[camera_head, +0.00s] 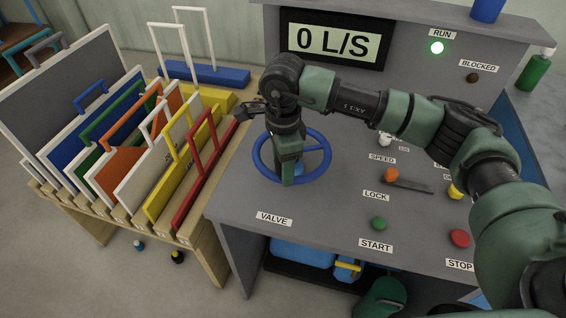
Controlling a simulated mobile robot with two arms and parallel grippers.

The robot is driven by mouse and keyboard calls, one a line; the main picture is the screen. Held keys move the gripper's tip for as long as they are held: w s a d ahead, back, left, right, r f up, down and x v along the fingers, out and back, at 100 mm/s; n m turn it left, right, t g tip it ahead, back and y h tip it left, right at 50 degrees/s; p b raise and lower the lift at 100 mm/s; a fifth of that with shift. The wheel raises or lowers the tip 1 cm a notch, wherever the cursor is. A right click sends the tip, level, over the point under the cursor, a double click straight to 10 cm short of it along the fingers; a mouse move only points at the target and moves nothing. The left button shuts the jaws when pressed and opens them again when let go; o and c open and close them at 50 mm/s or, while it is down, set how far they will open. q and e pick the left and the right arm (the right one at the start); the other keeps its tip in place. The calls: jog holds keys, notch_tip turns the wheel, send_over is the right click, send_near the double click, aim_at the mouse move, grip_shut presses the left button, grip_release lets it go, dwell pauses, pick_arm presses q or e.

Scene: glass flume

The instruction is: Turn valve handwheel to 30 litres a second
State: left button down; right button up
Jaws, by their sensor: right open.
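The blue valve handwheel (318,171) lies on the grey console top behind the VALVE label (274,219). My right gripper (288,178) points down at the wheel and covers its left middle part. Its jaws are open; whether a finger touches the rim or a spoke, I cannot tell. The display (333,39) on the console's back panel reads 0 L/S. My left gripper is not in view.
My right arm crosses above the console. START (379,223) and STOP (460,238) buttons sit at the front. A wooden rack (205,238) of coloured framed panels stands left.

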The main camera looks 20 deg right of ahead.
grip_shut()
dwell(1.4)
